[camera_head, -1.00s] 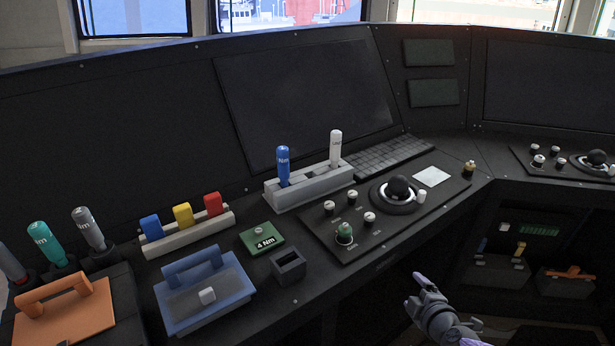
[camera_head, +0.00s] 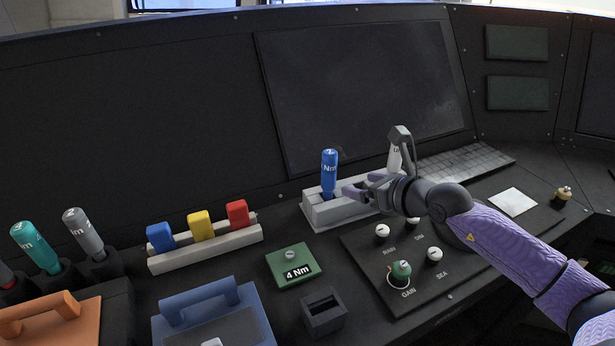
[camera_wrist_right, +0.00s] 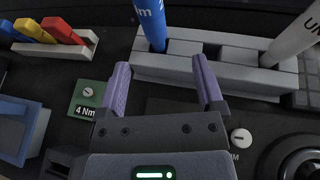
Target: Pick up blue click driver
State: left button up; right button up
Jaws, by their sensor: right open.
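The blue click driver (camera_head: 329,172) stands upright in the grey holder (camera_head: 343,212) on the console. It also shows at the top of the right wrist view (camera_wrist_right: 150,22), beyond the fingers and a little left of the middle between them. My right gripper (camera_head: 352,190) is open and empty, just right of the blue driver and in front of the holder; the purple fingers (camera_wrist_right: 161,82) point toward the holder. A white driver (camera_head: 395,156) stands at the holder's right end, partly hidden by my arm. My left gripper is not in view.
A green 4 Nm block (camera_head: 290,264) and a small dark open box (camera_head: 323,312) lie in front. A rack (camera_head: 205,248) with blue, yellow and red blocks stands left. A knob panel (camera_head: 400,262) lies under my right arm. Teal (camera_head: 35,245) and grey (camera_head: 84,230) drivers stand far left.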

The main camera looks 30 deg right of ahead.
aim_at(334, 177)
jog(key=b+x, duration=0.1)
jog(key=x, duration=0.2)
jog(key=b+x, duration=0.2)
jog(key=x, duration=0.1)
jog(key=a+b+x, duration=0.1)
jog(key=x, duration=0.2)
jog(key=shift+w+r+b, duration=0.1)
jog(key=shift+w+b, duration=0.25)
jog(key=shift+w, duration=0.05)
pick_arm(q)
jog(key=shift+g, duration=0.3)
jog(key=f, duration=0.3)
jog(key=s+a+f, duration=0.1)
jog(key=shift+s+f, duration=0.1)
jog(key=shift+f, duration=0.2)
pick_arm(e)
jog(key=shift+r, duration=0.1)
jog(key=c, duration=0.5)
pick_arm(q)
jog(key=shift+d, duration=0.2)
pick_arm(e)
grip_shut()
